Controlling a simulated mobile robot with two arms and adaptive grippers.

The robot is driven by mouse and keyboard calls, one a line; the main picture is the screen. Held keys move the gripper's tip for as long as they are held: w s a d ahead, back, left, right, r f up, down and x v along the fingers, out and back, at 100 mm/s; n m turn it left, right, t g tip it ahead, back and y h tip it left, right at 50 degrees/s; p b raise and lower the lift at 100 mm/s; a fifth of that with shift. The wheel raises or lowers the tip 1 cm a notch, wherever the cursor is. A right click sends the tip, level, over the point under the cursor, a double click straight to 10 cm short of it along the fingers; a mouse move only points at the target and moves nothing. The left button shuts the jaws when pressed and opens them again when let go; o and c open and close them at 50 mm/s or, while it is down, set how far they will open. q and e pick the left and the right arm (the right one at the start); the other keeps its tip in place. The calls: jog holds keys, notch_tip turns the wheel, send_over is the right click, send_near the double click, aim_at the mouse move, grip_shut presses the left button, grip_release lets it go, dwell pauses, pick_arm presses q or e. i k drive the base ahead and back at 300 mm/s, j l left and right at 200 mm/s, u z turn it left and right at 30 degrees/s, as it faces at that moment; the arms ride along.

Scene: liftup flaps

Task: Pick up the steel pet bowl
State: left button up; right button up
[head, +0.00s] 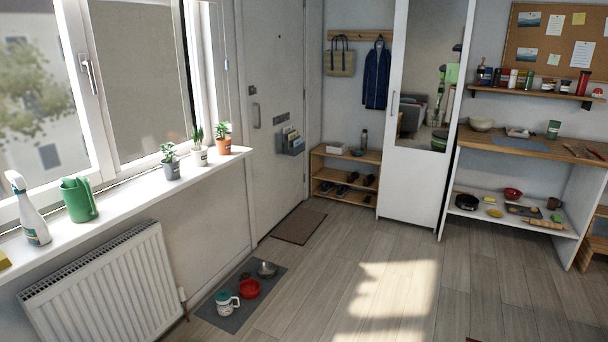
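The steel pet bowl (266,269) is small, silvery and round. It sits on a dark grey mat (212,308) on the floor, near the wall under the window sill, at the lower middle-left of the head view. A red bowl (249,289) is just in front of it on the same mat. A white and teal container (227,303) stands nearer to me on the mat. A small dark item (245,276) lies by the bowls, too small to make out. Neither of my grippers is in the head view.
A white radiator (100,290) hangs on the left wall below the sill, which holds a spray bottle (28,212), a green watering can (78,200) and potted plants. A brown doormat (299,226) lies by the door. The wooden floor right of the grey mat is clear.

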aim_at(265, 270)
jog(key=i, duration=2)
